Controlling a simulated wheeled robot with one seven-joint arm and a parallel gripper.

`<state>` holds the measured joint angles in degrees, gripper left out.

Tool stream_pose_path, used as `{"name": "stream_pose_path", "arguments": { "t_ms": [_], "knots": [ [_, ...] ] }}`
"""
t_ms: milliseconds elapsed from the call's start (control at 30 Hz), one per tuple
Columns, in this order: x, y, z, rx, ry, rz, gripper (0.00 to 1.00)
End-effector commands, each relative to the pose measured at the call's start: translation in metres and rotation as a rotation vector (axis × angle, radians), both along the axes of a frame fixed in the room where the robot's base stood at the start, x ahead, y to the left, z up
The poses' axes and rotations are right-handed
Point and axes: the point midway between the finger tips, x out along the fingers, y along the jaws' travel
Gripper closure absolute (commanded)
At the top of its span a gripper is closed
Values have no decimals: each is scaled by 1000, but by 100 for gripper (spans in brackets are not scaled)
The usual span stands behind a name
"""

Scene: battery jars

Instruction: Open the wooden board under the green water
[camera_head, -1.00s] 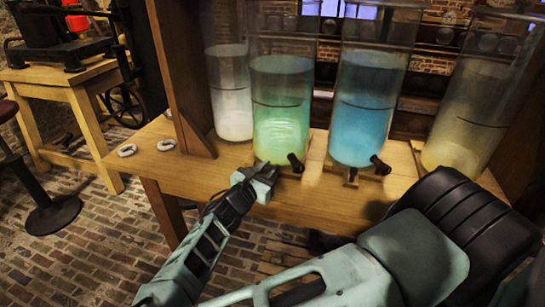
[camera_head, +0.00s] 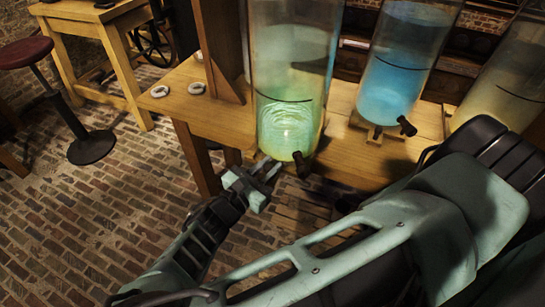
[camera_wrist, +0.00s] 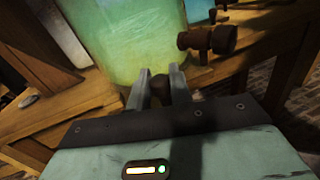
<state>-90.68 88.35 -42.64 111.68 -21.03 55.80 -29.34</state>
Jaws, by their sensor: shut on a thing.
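The green water jar (camera_head: 288,100) stands left of centre in the head view, overhanging the front of the wooden table. Its dark tap (camera_head: 301,165) points toward the front. The board under it is mostly hidden by the jar and my gripper. My gripper (camera_head: 268,170) is at the jar's lower front, left of the tap. In the wrist view the green jar (camera_wrist: 125,35) rises just beyond the fingers, and the tap (camera_wrist: 207,40) is to their right. My gripper (camera_wrist: 160,82) is shut on a small dark round knob (camera_wrist: 158,88), low at the jar's front.
The blue water jar (camera_head: 402,65) stands further back on a small wooden board (camera_head: 362,125), and a yellowish jar (camera_head: 505,75) is at the right. A wooden post (camera_head: 222,50) rises left of the green jar. A red-topped stool (camera_head: 88,146) stands on the brick floor.

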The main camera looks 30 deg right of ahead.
Motion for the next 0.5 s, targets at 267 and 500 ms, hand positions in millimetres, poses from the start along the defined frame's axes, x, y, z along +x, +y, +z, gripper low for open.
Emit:
{"name": "stream_pose_path", "arguments": {
  "t_ms": [267,500],
  "knots": [
    [-2,3,0,1,-2,1,100],
    [-1,2,0,0,-1,1,59]
  ]
}}
